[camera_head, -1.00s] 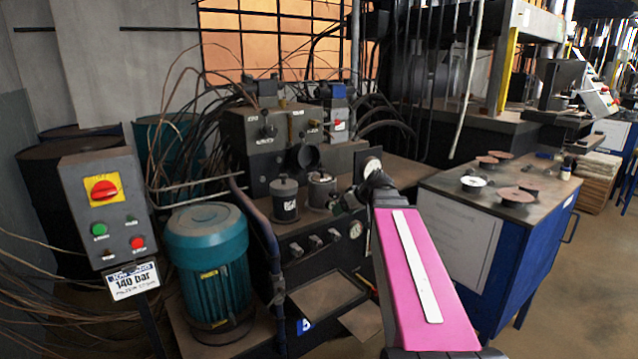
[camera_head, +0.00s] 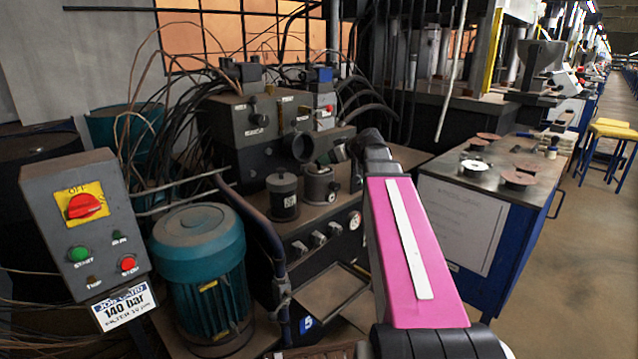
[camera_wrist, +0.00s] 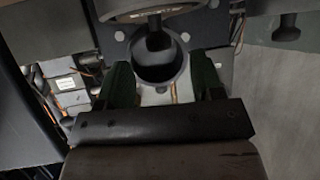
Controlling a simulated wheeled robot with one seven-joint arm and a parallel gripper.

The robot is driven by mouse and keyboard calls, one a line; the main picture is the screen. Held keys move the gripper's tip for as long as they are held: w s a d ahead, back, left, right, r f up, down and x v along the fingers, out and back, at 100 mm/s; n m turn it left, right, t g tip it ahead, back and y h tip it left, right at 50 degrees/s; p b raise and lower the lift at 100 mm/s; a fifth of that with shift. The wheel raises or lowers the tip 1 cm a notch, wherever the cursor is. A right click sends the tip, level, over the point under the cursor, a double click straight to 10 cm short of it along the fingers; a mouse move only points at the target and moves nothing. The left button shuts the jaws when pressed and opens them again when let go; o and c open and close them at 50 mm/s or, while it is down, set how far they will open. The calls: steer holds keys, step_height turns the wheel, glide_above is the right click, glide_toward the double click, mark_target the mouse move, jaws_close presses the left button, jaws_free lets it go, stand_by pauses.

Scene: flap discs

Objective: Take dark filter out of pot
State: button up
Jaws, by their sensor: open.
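Two small grey pots stand on the machine's ledge in the head view. The left pot (camera_head: 283,202) has a knobbed lid on. The right pot (camera_head: 318,190) stands beside it, and its inside is hard to make out. My gripper (camera_head: 338,153) is small there, just above and right of the right pot. In the wrist view my open gripper (camera_wrist: 162,68) has its two dark green fingers on either side of a round grey opening, probably the pot. A dark stem-like piece (camera_wrist: 157,36), probably the filter, shows in it. I cannot tell whether the fingers touch anything.
The machine block (camera_head: 250,130) with valves and hoses rises close behind the pots. A teal motor (camera_head: 198,265) and a control box (camera_head: 90,225) stand at the left. A bench (camera_head: 465,195) with several discs is at the right.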

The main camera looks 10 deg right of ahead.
steer(key=shift+x, duration=2.7)
steer(key=c, duration=1.1)
steer(key=shift+w, duration=0.1)
jaws_close()
steer(key=shift+r, duration=0.2)
